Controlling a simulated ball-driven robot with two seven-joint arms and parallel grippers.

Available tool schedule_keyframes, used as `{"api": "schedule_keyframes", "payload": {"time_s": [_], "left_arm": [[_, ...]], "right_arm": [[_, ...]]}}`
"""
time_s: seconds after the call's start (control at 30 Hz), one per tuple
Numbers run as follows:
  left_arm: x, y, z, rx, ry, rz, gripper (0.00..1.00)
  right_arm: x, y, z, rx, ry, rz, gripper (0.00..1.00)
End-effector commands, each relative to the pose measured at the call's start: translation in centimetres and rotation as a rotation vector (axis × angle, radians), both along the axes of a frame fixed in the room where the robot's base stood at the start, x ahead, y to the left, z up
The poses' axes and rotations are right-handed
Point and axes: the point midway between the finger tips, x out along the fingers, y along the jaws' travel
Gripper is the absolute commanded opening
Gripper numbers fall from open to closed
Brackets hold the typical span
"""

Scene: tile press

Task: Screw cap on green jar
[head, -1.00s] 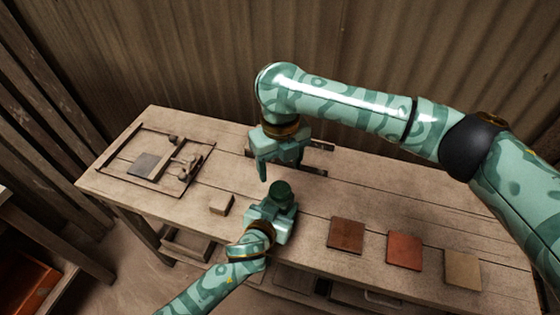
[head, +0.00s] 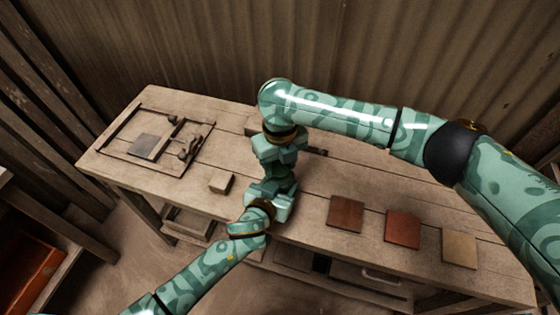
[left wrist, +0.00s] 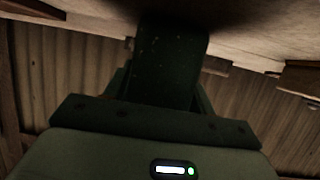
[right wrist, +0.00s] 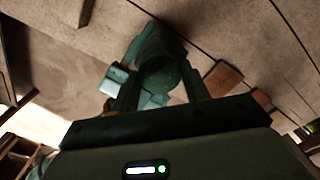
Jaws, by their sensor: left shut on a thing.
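My left gripper (head: 274,192) is shut on the dark green jar (left wrist: 166,70), which stands upright above the bench's front part. The jar fills the middle of the left wrist view. My right gripper (head: 281,164) points down right above the jar and hides its top in the head view. In the right wrist view a round dark green top (right wrist: 159,76) sits between the right fingers, which look apart with slim gaps on both sides. I cannot tell the cap from the jar there.
The wooden bench (head: 340,180) carries a small wooden block (head: 221,182) left of my grippers. A dark red tile (head: 345,214), a red tile (head: 402,229) and a tan tile (head: 459,248) lie on the right. A frame with a grey plate (head: 143,146) lies far left.

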Motion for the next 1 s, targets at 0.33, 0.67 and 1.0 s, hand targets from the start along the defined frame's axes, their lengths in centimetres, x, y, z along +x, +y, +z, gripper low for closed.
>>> {"api": "schedule_keyframes", "payload": {"time_s": [0.33,0.67,1.0], "left_arm": [[0.02,0.0,0.02,0.0,0.0,0.0,0.0],[0.02,0.0,0.02,0.0,0.0,0.0,0.0],[0.0,-0.01,0.02,0.001,0.0,0.0,0.0]], "right_arm": [[0.0,0.0,0.02,0.001,0.0,-0.075,0.17],[0.02,0.02,-0.04,0.001,0.0,-1.023,0.17],[0.04,0.02,-0.08,0.001,-0.001,-1.892,0.17]]}}
